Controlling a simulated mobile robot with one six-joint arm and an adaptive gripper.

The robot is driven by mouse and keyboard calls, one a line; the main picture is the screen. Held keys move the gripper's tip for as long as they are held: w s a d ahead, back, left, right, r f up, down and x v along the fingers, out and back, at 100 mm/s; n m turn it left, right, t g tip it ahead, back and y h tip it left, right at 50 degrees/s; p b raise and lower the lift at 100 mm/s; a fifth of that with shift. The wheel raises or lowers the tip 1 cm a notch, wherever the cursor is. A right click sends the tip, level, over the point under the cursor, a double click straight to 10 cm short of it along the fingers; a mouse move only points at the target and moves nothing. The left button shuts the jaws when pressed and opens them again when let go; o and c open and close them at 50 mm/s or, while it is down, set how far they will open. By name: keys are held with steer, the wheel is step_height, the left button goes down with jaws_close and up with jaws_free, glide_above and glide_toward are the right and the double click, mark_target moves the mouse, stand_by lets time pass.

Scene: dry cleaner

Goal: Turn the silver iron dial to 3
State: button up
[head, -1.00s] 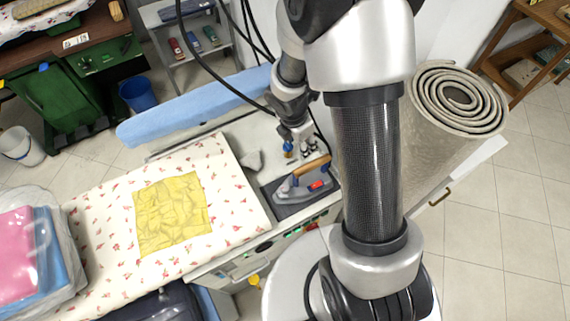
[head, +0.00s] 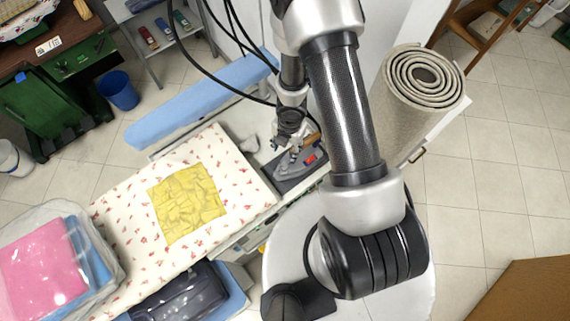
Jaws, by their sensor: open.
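The silver iron (head: 291,169) rests on a dark pad (head: 286,187) at the right end of the ironing station, right of the flowered board. It has a wooden handle (head: 315,141) and a red patch on its side. My gripper (head: 291,146) hangs over the iron, close to its handle, and partly covers it. The gripper looks small here, and I cannot tell whether it touches the iron. Its jaws are open and hold nothing. The dial and its numbers cannot be made out.
A yellow cloth (head: 187,204) lies on the flowered board (head: 237,186). A blue padded board (head: 190,107) runs behind. A rolled carpet (head: 398,107) stands at right. Bagged clothes (head: 45,265) lie at lower left.

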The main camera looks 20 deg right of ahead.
mark_target(285, 165)
steer(key=f+b, duration=0.8)
steer(key=f, duration=0.1)
steer(key=f+b, duration=0.4)
steer(key=f, duration=0.1)
steer(key=shift+w+a+f, duration=0.1)
steer(key=shift+w+a, duration=0.15)
steer(key=c, duration=1.1)
steer(key=shift+o, duration=0.2)
steer(key=m+b, duration=0.1)
steer(key=m, duration=0.3)
steer(key=shift+m+b, duration=0.3)
steer(key=shift+b, duration=0.05)
jaws_close()
steer(key=o, duration=1.1)
jaws_free()
steer(key=shift+c, duration=0.2)
